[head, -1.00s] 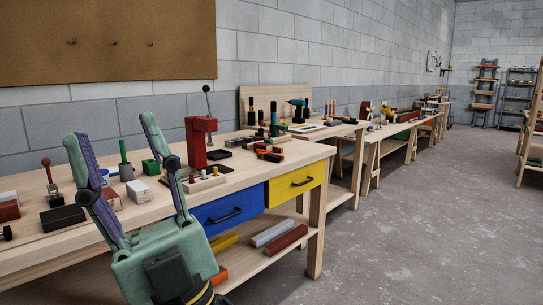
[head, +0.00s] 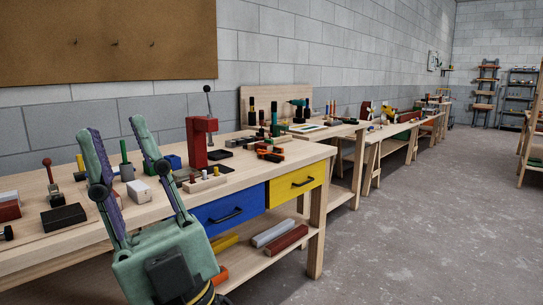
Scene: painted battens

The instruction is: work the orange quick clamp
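The orange quick clamp (head: 268,153), orange with black parts, lies on the first workbench near its far right end, right of the red press. It is small in the head view, and its jaw position cannot be made out. My gripper (head: 112,128) is in the left foreground with its two green, purple-padded fingers pointing up. The fingers stand apart with nothing held between them. The gripper is well to the left of the clamp and nearer the camera, not touching it.
A red press (head: 197,145) with a lever stands between my gripper and the clamp. A white block (head: 139,191), a black block (head: 63,218) and a green cylinder (head: 125,163) are on the bench. Blue (head: 230,207) and yellow (head: 297,183) drawers face the open floor (head: 420,220).

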